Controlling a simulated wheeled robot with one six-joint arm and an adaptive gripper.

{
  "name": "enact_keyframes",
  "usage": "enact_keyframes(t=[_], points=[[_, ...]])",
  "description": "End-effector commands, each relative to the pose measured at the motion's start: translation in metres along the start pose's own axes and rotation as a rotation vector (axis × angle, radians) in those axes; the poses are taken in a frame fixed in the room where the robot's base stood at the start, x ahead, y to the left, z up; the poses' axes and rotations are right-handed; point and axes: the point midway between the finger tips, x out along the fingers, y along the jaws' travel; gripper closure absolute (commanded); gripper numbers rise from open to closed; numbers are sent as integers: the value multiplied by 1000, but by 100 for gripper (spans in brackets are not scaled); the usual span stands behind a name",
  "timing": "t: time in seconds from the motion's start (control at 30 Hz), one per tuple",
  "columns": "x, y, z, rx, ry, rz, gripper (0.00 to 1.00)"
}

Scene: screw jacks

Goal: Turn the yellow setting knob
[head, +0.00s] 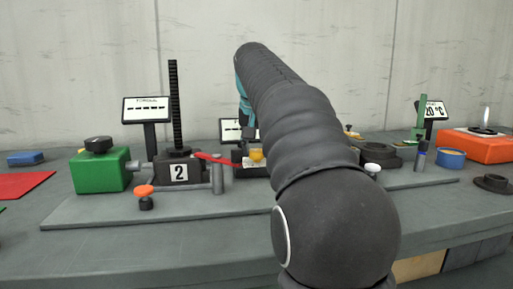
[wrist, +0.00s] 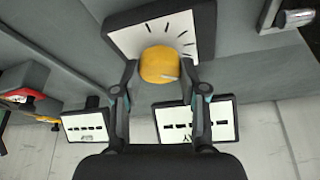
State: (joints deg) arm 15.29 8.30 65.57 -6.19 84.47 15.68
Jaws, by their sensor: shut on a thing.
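The yellow setting knob (wrist: 159,64) is round, with a pale pointer mark on its right side. It sits in front of a white dial plate (wrist: 187,22) with black tick marks on a dark housing. In the wrist view my gripper (wrist: 160,72) has one finger on each side of the knob and is shut on it. In the head view the knob (head: 256,155) is a small yellow spot low on the device behind my arm. My arm hides most of the gripper and part of that device there.
A green block (head: 100,172) and jack 2 with its tall black screw (head: 175,105) stand to the left. A red lever (head: 213,157) and a grey post (head: 217,175) are close to the knob. An orange box (head: 478,148) is at right. The front bench strip is clear.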

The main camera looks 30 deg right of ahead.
Motion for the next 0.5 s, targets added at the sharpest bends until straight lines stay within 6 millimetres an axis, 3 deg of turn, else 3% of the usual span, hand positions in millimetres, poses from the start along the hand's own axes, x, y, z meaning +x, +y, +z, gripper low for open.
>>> enact_keyframes(t=[0.5], points=[[0, -1, 0, 266, 1, 111, 92]])
